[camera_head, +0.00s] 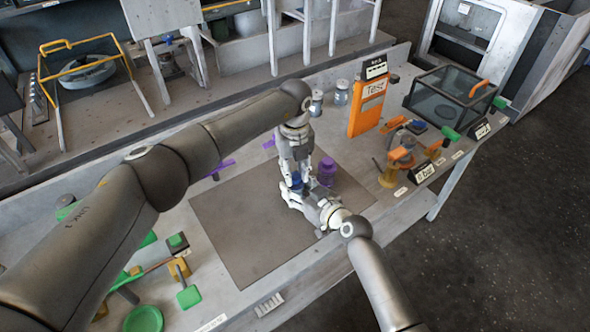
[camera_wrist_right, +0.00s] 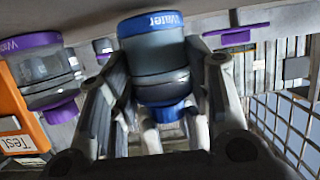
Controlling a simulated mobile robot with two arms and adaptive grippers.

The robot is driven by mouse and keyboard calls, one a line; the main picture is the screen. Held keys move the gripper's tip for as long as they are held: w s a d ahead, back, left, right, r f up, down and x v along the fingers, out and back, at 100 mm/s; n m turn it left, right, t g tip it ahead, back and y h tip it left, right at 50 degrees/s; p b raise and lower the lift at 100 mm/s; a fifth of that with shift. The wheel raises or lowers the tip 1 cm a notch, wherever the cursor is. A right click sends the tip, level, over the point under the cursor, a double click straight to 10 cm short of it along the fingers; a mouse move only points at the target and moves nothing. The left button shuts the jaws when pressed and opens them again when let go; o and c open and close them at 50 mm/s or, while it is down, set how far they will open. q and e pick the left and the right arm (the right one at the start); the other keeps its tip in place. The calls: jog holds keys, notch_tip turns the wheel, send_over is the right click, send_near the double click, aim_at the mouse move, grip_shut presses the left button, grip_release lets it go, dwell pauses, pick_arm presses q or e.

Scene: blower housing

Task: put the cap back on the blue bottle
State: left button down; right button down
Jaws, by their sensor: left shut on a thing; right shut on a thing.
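The blue bottle (camera_wrist_right: 155,65) is clear with a blue band marked "Water" and appears upside down in the right wrist view. My right gripper (camera_wrist_right: 160,85) is shut on its body, a finger on each side. In the head view this gripper (camera_head: 300,197) reaches in from the lower right over the mat. The blue cap (camera_wrist_right: 168,112) shows at the bottle's neck end, between grey fingers. My left gripper (camera_head: 295,172) points down from above, shut on the cap. The cap lines up with the neck and looks touching; whether it is seated is hidden by the fingers.
A purple-capped bottle (camera_head: 326,171) stands close to the right of the grippers. Purple parts (camera_head: 220,169) lie at the mat's back edge. An orange "Test" board (camera_head: 368,106) and a glass box (camera_head: 450,100) stand at the right. The grey mat's (camera_head: 245,230) left side is clear.

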pick_arm(q)
jog(key=m, duration=0.4)
jog(key=shift+w+a+r+m, duration=0.1)
jog(key=shift+w+m, duration=0.15)
jog(key=shift+m, duration=0.05)
jog(key=m, duration=0.4)
jog(key=shift+m, duration=0.3)
jog(key=m, duration=0.3)
jog(key=shift+s, duration=0.1)
jog(key=m, duration=0.4)
jog(key=shift+m, duration=0.3)
jog(key=m, duration=0.3)
jog(key=shift+s, duration=0.1)
jog(key=m, duration=0.4)
jog(key=shift+m, duration=0.3)
jog(key=m, duration=0.7)
jog(key=shift+s+m, duration=0.1)
jog(key=shift+m, duration=0.2)
jog(key=c, duration=1.2)
grip_release()
